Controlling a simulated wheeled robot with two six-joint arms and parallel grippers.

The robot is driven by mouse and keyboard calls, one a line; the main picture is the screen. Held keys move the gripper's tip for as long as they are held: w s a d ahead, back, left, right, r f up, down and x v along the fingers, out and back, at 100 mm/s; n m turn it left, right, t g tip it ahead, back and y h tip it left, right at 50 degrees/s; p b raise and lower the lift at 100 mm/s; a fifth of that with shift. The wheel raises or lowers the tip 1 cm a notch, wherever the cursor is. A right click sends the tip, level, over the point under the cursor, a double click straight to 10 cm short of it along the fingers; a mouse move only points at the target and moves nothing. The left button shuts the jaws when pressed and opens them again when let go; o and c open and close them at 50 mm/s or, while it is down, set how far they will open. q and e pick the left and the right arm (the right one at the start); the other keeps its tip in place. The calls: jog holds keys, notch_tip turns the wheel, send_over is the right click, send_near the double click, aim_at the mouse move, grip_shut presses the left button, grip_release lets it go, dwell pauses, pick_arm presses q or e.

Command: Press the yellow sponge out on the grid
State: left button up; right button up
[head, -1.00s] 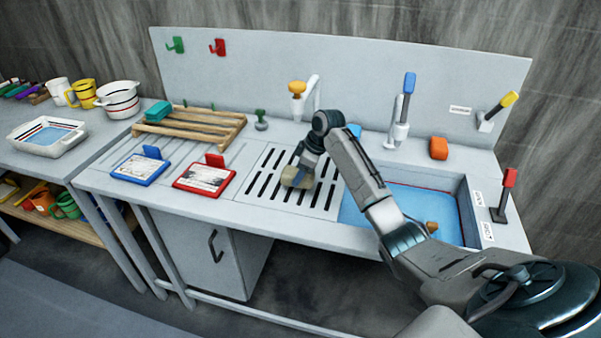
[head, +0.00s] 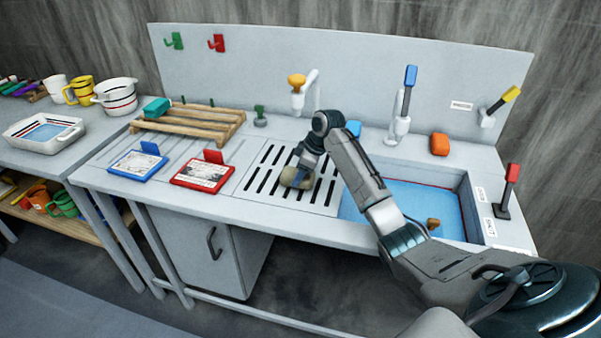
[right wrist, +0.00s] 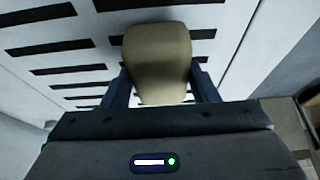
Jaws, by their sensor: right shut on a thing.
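The yellow sponge, a dull yellow-tan block, (head: 297,178) is at the slotted grid (head: 263,190) in the head view. My right gripper (head: 302,170) is shut on it from above. In the right wrist view the sponge (right wrist: 158,62) sits between the two blue fingers (right wrist: 160,92), with the grid's dark slots (right wrist: 55,47) behind it. Whether the sponge touches the grid or hangs just above it is hard to tell. My left gripper is not in view.
Right of the grid is a sink with blue water (head: 410,200) and a small brown thing (head: 433,223). An orange block (head: 439,144) and a blue-handled tap (head: 404,105) stand behind it. Blue (head: 138,163) and red (head: 203,175) framed panels lie left, before a wooden rack (head: 190,125).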

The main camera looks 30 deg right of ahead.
jog(key=shift+f, duration=0.55)
dwell(0.4)
jog(key=shift+s+f, duration=0.15)
jog(key=shift+f, duration=0.1)
dwell(1.2)
jog(key=shift+r, duration=0.1)
jog(key=shift+r+p, duration=0.9)
notch_tip(320, 180, up, 6)
jog(key=p, duration=0.5)
jog(key=shift+f, duration=0.25)
jog(key=shift+w+f, duration=0.1)
jog(key=shift+w, duration=0.1)
